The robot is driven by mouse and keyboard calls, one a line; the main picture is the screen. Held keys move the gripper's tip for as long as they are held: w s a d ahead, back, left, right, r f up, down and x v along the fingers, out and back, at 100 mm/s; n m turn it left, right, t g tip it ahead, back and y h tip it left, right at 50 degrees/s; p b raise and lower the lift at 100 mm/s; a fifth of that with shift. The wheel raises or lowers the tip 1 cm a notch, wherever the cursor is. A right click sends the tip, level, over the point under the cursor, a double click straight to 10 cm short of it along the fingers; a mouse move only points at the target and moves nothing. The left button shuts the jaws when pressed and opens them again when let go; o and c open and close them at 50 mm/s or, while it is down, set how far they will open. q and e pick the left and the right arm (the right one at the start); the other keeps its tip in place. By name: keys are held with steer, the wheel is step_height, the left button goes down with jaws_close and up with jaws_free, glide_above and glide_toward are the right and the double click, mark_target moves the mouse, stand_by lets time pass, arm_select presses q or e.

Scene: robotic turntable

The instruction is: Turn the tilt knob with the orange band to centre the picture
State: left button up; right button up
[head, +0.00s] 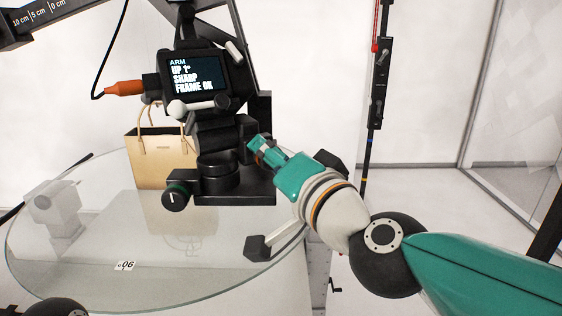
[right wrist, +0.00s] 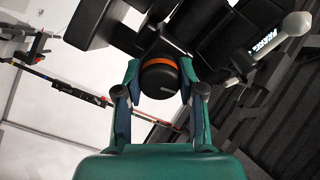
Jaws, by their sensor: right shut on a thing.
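The tilt knob (right wrist: 160,82) is black with an orange band and sits between the two fingers of my right gripper (right wrist: 163,92) in the right wrist view. The fingers are shut on it from both sides. In the head view my teal right gripper (head: 262,150) reaches the right side of the black camera head (head: 222,133) and mostly hides the knob. The camera's screen (head: 196,75) reads "ARM", "UP 1°", "SHARP", "FRAME OK". A tan handbag (head: 163,160) stands upright on the glass turntable (head: 110,255), behind the camera head.
A pale-ended handle (right wrist: 296,24) juts near my right gripper. An orange plug (head: 125,88) with a black cable enters the camera's left. A dark upright pole (head: 376,90) stands right.

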steer(key=shift+w+d+r+m, duration=0.1)
steer(key=shift+d+r+m, duration=0.15)
steer(key=shift+m, duration=0.35)
steer(key=o, duration=0.9)
steer(key=shift+o, duration=1.2)
steer(key=shift+w+f, duration=0.15)
steer(key=shift+a, duration=0.15)
steer(key=shift+s, duration=0.2)
steer(key=v, duration=1.2)
